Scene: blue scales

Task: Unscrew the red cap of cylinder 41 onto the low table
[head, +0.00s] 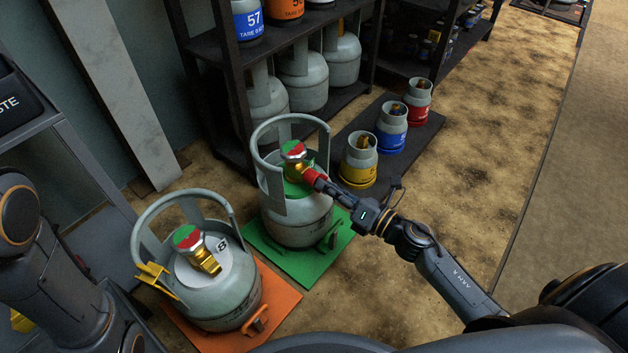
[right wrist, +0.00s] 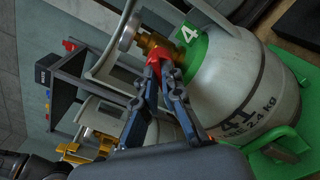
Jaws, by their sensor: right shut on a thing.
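Cylinder 41 (head: 296,222) is a grey gas bottle with a collar and brass valve, standing upright on a green scale (head: 318,262). Its printed 41 shows in the right wrist view (right wrist: 237,122). The red cap (head: 310,175) is at the side outlet of the brass valve. My right gripper (head: 318,181) is shut on the cap; the right wrist view shows its two fingertips (right wrist: 162,72) on the red cap (right wrist: 156,56). I cannot tell whether the cap is still threaded on. My left arm shows at the left edge; its gripper is out of view.
A second grey cylinder (head: 222,285) stands on an orange scale (head: 283,298) at front left. A dark low platform (head: 424,127) holds small yellow, blue and red cylinders. Shelves stand behind. A grey frame (head: 62,131) with a dark waste bin (head: 14,100) is at left. Floor at right is clear.

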